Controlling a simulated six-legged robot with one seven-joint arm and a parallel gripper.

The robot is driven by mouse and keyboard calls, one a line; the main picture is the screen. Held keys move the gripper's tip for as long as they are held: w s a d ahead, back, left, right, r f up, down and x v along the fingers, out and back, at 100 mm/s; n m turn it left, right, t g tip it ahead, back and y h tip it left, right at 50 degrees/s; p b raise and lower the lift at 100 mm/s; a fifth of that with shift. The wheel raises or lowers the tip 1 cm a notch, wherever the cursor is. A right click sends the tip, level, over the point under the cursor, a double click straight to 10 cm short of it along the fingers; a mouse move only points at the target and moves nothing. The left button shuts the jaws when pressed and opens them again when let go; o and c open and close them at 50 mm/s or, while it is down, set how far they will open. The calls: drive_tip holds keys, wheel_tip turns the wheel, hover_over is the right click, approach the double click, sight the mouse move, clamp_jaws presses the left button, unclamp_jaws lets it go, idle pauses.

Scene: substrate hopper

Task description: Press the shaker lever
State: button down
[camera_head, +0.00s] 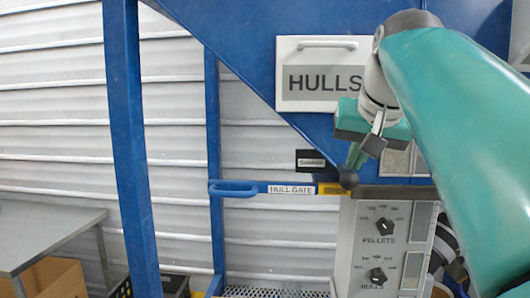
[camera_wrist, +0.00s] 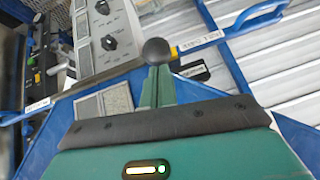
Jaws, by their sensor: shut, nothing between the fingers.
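A dark ball knob (camera_head: 348,180), which looks like the end of the shaker lever, sits at the hopper's lower edge, above the dial panel. It also shows in the wrist view (camera_wrist: 157,51). The rest of the lever is hidden behind the knob. My gripper (camera_head: 355,157) is shut and empty, its green fingertips pointing down just above the knob. In the wrist view the fingertips (camera_wrist: 156,72) line up with the knob and reach close to its edge. I cannot tell whether they touch it.
A blue handle marked HULL GATE (camera_head: 270,189) extends left, its yellow end beside the knob. A small black label (camera_head: 310,160) is above it. A control panel (camera_head: 379,260) with two dials stands below. A blue post (camera_head: 130,140) and metal table (camera_head: 45,235) are left.

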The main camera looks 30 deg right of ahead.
sight(354, 177)
drive_tip(key=shift+s+a+f+t+h, duration=0.15)
drive_tip(key=shift+f+t+h, duration=0.15)
drive_tip(key=shift+f, duration=0.45)
drive_tip(key=shift+s+a+f+t+h, duration=0.1)
drive_tip(key=shift+s+f+t+h, duration=0.1)
drive_tip(key=shift+f+t, duration=0.4)
drive_tip(key=shift+f, duration=1.5)
drive_tip(key=shift+w, duration=0.1)
drive_tip(key=w+d+r+v, duration=0.1)
drive_tip(key=v, duration=1.2)
drive_tip(key=shift+s+a+r, duration=0.15)
drive_tip(key=shift+s+r, duration=0.05)
drive_tip(key=shift+r, duration=0.35)
